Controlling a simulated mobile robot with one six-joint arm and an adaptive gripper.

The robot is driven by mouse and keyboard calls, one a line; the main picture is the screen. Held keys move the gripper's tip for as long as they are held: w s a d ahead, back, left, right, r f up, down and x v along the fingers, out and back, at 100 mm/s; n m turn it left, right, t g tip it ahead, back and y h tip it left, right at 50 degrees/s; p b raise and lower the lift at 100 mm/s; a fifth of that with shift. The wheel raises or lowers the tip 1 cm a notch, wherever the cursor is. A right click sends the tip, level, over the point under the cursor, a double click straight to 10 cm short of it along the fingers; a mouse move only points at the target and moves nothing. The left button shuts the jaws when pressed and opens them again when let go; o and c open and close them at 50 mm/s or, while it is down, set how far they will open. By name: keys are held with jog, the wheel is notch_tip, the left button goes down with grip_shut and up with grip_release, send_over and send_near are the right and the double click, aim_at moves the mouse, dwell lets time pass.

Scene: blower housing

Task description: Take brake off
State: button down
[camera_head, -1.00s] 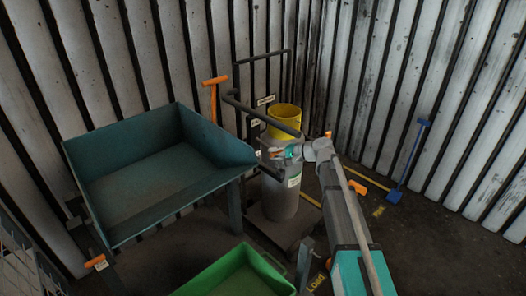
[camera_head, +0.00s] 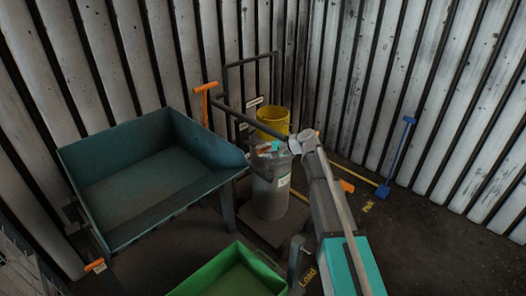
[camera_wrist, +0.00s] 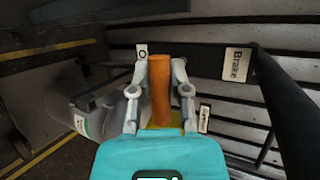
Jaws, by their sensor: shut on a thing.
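An orange cylindrical handle (camera_wrist: 160,88) stands between the two grey fingers of my gripper (camera_wrist: 161,75) in the wrist view, and the fingers are shut on it. A white label reading "Brake" (camera_wrist: 237,65) is to the right of it, beside a thick dark bar (camera_wrist: 285,105). In the head view my gripper (camera_head: 268,148) is above the grey cylinder housing (camera_head: 270,195); the held handle is small and mostly hidden there. A dark lever bar (camera_head: 240,116) runs behind it, and small labels (camera_head: 254,101) show on the frame.
A green bin (camera_head: 225,275) is in front. A blue shovel (camera_head: 396,160) leans on the right wall.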

jog(key=c, duration=0.5)
grip_release()
jog(key=shift+s, duration=0.1)
jog(key=shift+d, duration=0.1)
jog(key=shift+r+p+v, duration=0.2)
jog(key=shift+p+v, duration=3.2)
jog(key=shift+v, duration=4.45)
jog(key=shift+s+f, duration=0.1)
